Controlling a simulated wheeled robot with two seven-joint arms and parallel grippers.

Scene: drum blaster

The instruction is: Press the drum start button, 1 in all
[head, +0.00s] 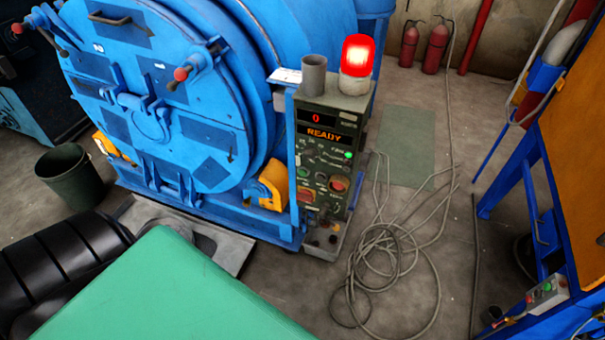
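The blue drum machine (150,95) stands at the left and centre with its round door shut. Its grey-green control panel (322,165) stands upright at the door's right side. The panel's display (325,134) reads "READY" in orange, with a red "0" above. A small green light or button (348,155) glows on the panel. Lower down are a dark green button (303,172) and larger red buttons. The labels are too small to read, so I cannot tell which is the start button. A red beacon (357,56) is lit on top. Neither gripper is in view.
Coiled grey cables (390,265) lie on the floor right of the panel. A blue frame (535,190) with a small button box (547,292) stands at the right. A dark bin (70,178) is at the left. A flat green surface (170,295) fills the bottom.

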